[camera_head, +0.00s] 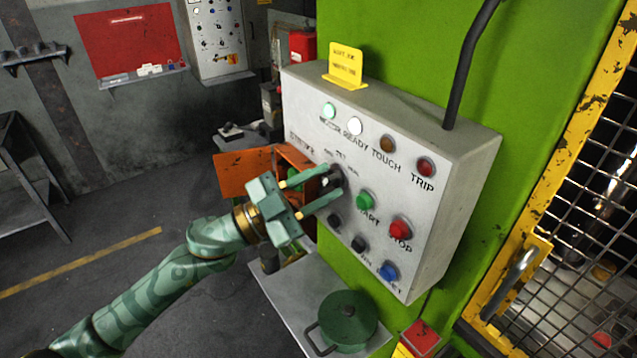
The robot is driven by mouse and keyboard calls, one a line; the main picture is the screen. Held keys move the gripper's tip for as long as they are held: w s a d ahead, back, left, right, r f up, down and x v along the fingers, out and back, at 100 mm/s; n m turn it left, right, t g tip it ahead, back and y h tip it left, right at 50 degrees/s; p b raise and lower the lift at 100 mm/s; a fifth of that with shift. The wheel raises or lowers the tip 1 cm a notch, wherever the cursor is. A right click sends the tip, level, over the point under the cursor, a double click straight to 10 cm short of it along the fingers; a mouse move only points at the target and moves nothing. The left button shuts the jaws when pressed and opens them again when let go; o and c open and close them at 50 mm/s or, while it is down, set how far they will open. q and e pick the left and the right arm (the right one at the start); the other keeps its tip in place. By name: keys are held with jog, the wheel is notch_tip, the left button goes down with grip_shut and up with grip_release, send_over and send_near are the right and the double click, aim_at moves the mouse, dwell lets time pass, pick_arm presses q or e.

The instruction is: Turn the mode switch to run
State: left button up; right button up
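The mode switch (331,181) is a dark knob at the left side of the pale grey control box (440,225), with small position labels above it that are too blurred to read. My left gripper (334,183) reaches in from the left with its two green fingers apart, one above and one below the knob. The fingertips are at or very near the box face and partly hide the knob. I cannot tell whether they touch it, nor which way it points. My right gripper is not in view.
Close to the knob are a green start button (365,200), a red stop button (400,229) and dark buttons below. An orange open box (245,172) stands behind my gripper. A green pot (347,318) sits on a shelf below. A yellow-framed mesh guard (575,215) is at right.

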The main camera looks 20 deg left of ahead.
pick_arm(q)
jog(key=c, duration=0.6)
jog(key=shift+r+m+g+p, duration=0.15)
jog(key=shift+m+g+p, duration=0.35)
jog(key=shift+m, duration=0.4)
jog(key=shift+m+g, duration=0.4)
jog(key=shift+m, duration=0.3)
jog(key=o, duration=0.6)
